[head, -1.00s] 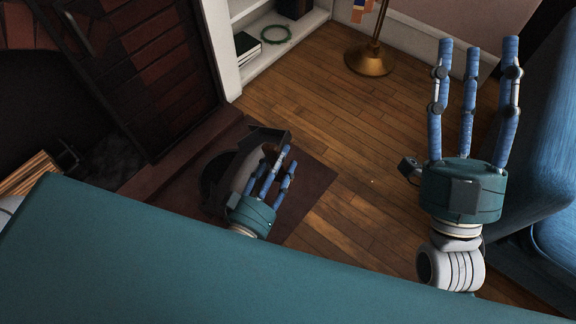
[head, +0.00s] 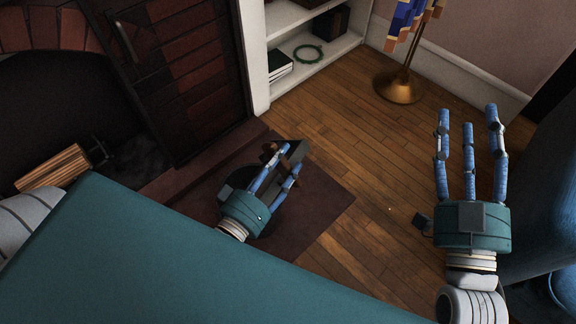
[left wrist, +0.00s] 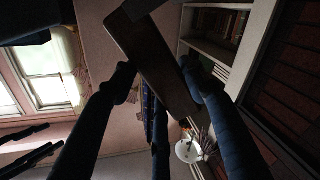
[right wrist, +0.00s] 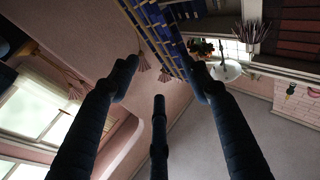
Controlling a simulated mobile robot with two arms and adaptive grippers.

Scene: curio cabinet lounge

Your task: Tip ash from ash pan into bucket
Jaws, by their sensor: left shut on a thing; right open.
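My left gripper (head: 285,162) is shut on a brown bar-like part, seemingly the handle of the dark ash pan (head: 296,151), low over a dark mat. In the left wrist view the brown handle (left wrist: 158,72) runs between the fingers, with a dark edge beyond it. A dark rounded shape, probably the bucket (head: 236,178), shows behind and beside the left hand; most of it is hidden. I cannot see any ash or how far the pan is tilted. My right gripper (head: 468,125) is open and empty, raised over the floor at the right.
The dark mat (head: 325,203) lies on the wooden floor. A brick fireplace with firewood (head: 52,167) is at the left. White shelves (head: 315,68) and a brass lamp (head: 398,88) stand at the back. A blue sofa (head: 545,200) borders the right. Open floor lies between mat and lamp.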

